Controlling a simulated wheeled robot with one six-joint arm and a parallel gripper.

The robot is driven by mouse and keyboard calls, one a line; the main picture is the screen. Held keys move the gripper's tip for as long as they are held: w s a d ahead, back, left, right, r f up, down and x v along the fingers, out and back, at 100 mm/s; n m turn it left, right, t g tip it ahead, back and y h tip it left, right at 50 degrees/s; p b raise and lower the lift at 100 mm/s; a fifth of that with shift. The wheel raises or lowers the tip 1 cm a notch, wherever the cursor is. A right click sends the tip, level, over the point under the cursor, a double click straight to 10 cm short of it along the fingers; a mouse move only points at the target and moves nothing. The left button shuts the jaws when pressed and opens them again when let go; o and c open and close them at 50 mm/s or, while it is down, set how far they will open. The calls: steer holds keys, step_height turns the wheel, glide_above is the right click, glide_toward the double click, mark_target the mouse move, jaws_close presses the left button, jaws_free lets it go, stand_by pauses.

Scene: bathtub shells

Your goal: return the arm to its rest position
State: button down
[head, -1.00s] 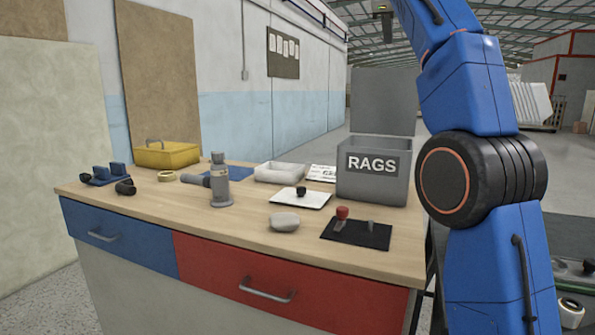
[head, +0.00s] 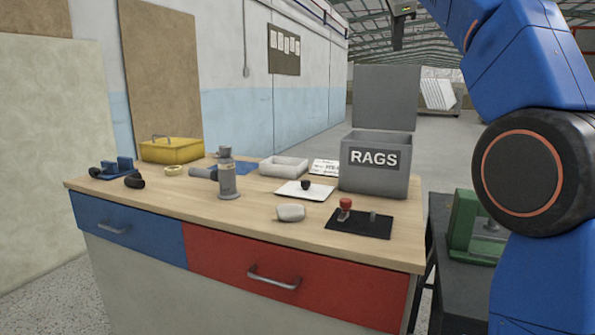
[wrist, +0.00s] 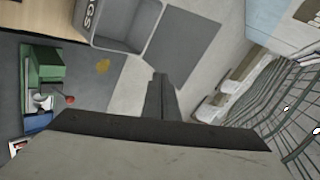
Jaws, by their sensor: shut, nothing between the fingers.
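My gripper (wrist: 160,82) shows in the wrist view as a dark narrow pair of fingers, shut together with nothing between them. It is raised in open air, clear of everything on the workbench. In the head view my blue arm (head: 530,60) rises along the right side, and its dark end part hangs at the top edge of the picture. The open grey RAGS bin (head: 374,178) stands on the right end of the workbench (head: 250,212); the bin also shows in the wrist view (wrist: 125,45).
The bench holds a yellow tray (head: 171,152), a grey tool (head: 228,180), a white tray (head: 284,166), a grey stone-like lump (head: 291,213) and a black plate with a red knob (head: 345,204). A green machine (head: 463,222) stands on a dark side table right of the bench.

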steer(key=s+d+f+n+g+y, duration=0.1)
steer(key=s+f+n, duration=0.5)
steer(key=s+f, duration=0.8)
steer(key=s+d+f+n+g+y, duration=0.1)
steer(key=s+f+n, duration=0.5)
steer(key=s+f, duration=0.8)
steer(key=s+d+f+n+g+y, duration=0.1)
steer(key=s+f+n, duration=0.5)
steer(key=s+f, duration=0.8)
step_height(320, 180, down, 17)
steer(key=shift+s+d+f+n+g+y, duration=0.2)
steer(key=shift+d+n+g+y, duration=0.15)
steer(key=shift+g, duration=0.35)
steer(key=shift+a, duration=0.2)
